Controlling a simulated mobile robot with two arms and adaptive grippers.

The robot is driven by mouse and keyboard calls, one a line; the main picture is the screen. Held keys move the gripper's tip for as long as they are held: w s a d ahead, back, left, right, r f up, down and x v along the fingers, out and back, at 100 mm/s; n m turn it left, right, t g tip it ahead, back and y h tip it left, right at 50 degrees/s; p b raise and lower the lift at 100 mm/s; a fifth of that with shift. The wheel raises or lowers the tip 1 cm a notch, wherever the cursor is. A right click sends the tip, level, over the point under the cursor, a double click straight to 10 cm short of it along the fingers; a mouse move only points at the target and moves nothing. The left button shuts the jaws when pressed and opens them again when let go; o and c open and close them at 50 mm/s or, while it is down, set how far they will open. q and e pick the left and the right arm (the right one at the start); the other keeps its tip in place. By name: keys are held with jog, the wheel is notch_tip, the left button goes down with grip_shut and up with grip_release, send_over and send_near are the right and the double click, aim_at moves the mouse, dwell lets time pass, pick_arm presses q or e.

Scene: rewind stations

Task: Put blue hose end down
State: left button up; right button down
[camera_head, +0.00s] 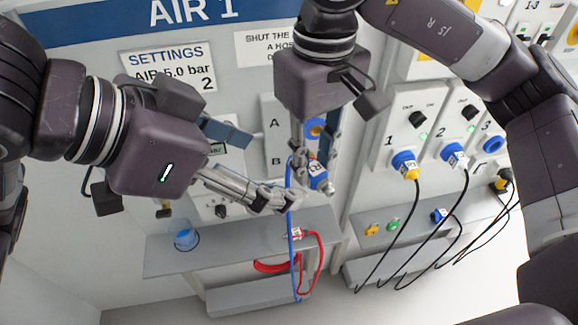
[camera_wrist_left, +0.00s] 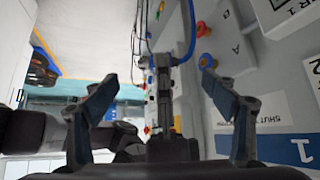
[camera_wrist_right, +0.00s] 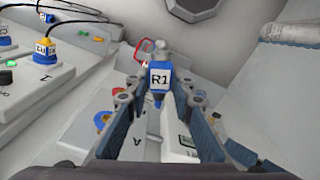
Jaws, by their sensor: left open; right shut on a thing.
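The blue hose end (camera_head: 318,176) has a blue body, a white label and a metal tip. In the right wrist view the hose end (camera_wrist_right: 158,78) reads R1 and sits between the fingers. My right gripper (camera_head: 316,165) is shut on it, in front of the wall panel and above the shelf. The thin blue hose (camera_head: 292,225) hangs down past the shelf; it also shows in the left wrist view (camera_wrist_left: 190,35). My left gripper (camera_head: 278,200) is open beside the blue hose, left of the hose end. Its spread fingers show in the left wrist view (camera_wrist_left: 165,85).
A grey shelf (camera_head: 220,245) holds a blue cup (camera_head: 187,239) at left and a red hose (camera_head: 318,260) at right. Panel A/B (camera_head: 275,138) is behind, with a blue-orange port (camera_head: 316,128). Black cables (camera_head: 405,225) hang at right. The shelf between cup and red hose looks clear.

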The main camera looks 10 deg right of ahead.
aim_at(315, 177)
pick_arm(q)
jog(key=x, duration=1)
jog(key=shift+w, duration=0.1)
jog(key=c, duration=1.2)
jog(key=shift+c, duration=0.4)
pick_arm(e)
jog(key=c, duration=1.6)
grip_release()
